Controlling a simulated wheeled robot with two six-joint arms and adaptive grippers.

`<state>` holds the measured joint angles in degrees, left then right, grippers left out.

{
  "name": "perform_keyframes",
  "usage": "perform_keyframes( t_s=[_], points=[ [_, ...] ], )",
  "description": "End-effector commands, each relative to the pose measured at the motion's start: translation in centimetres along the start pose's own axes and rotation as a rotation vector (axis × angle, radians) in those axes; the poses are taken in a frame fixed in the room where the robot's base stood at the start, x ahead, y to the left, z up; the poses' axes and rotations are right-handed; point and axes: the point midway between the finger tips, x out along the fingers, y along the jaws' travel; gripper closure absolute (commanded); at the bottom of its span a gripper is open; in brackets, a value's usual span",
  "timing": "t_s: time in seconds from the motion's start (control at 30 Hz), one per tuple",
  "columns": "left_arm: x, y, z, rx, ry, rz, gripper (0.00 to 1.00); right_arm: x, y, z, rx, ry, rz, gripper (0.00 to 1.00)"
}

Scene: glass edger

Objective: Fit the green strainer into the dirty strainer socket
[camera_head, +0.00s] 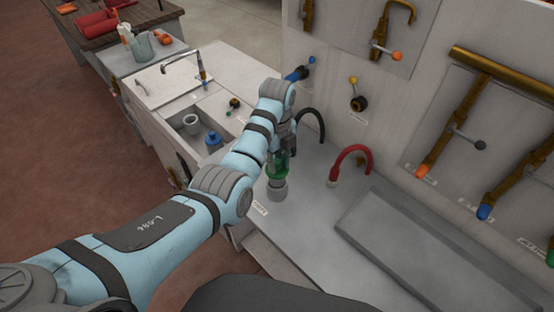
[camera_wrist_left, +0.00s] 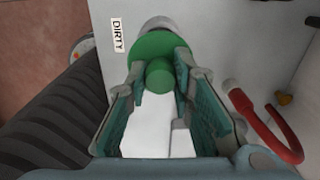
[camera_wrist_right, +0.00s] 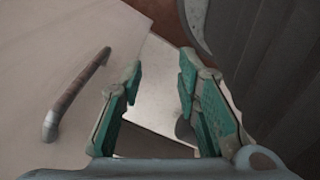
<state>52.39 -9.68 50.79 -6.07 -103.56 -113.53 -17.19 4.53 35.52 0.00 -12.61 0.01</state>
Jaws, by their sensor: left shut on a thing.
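The green strainer (camera_head: 278,172) is at my left gripper (camera_head: 283,156), low over the counter. In the left wrist view its round disc (camera_wrist_left: 158,46) and knob (camera_wrist_left: 160,76) show between the fingertips of that gripper (camera_wrist_left: 160,72), which is shut on it. The pale grey cylindrical dirty strainer socket (camera_head: 277,190) stands directly beneath the strainer, beside the DIRTY label (camera_wrist_left: 118,35). The socket's rim (camera_wrist_left: 157,23) shows just beyond the disc. I cannot tell whether the strainer touches or sits in it. My right gripper (camera_wrist_right: 161,75) is open and empty in its wrist view.
A red curved hose (camera_head: 352,152) and a black one (camera_head: 316,118) rise from the counter near the socket. A grey raised panel (camera_head: 430,245) lies to the right. Valves and pipes line the wall. A sink with a blue item (camera_head: 213,140) is at the left.

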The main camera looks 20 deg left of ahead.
Motion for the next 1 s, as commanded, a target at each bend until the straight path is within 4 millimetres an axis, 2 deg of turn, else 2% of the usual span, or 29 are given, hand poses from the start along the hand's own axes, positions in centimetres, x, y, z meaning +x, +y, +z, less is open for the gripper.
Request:
perform_keyframes(
  t_s=[1.0],
  points=[
    [2.6, 0.0, 0.0, 0.0, 0.0, 0.0, 1.0, 1.0, -0.1, 0.1, 0.0, 0.0, 0.0, 0.7]
  ],
)
